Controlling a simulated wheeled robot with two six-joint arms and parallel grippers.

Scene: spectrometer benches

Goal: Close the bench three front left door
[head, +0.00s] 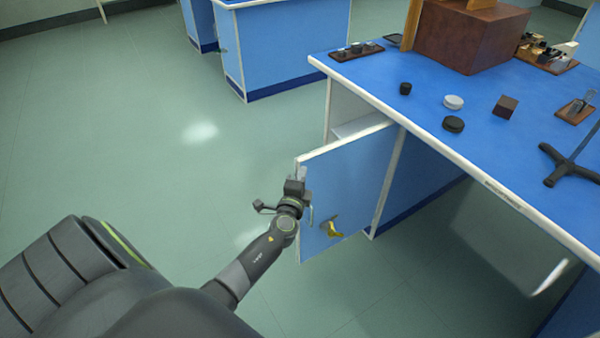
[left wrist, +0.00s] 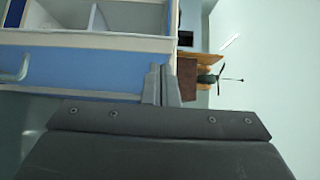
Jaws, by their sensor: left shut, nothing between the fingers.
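The blue door (head: 345,190) with white edges stands open, swung out from the front of the blue-topped bench. The bench's open compartment (head: 352,118) with a pale shelf shows behind it. My left gripper (head: 299,173) is shut and empty at the door's free edge, near its upper corner; I cannot tell whether it touches. In the left wrist view its closed fingers (left wrist: 161,84) lie beside a blue panel (left wrist: 85,72) with a curved handle (left wrist: 14,68), and shelves show above. My right gripper is not in view.
On the benchtop (head: 400,80) are a brown box (head: 468,38), several small discs and blocks, and a black stand base (head: 572,166). Another blue bench (head: 285,45) stands behind. The green floor (head: 130,130) at the left is clear.

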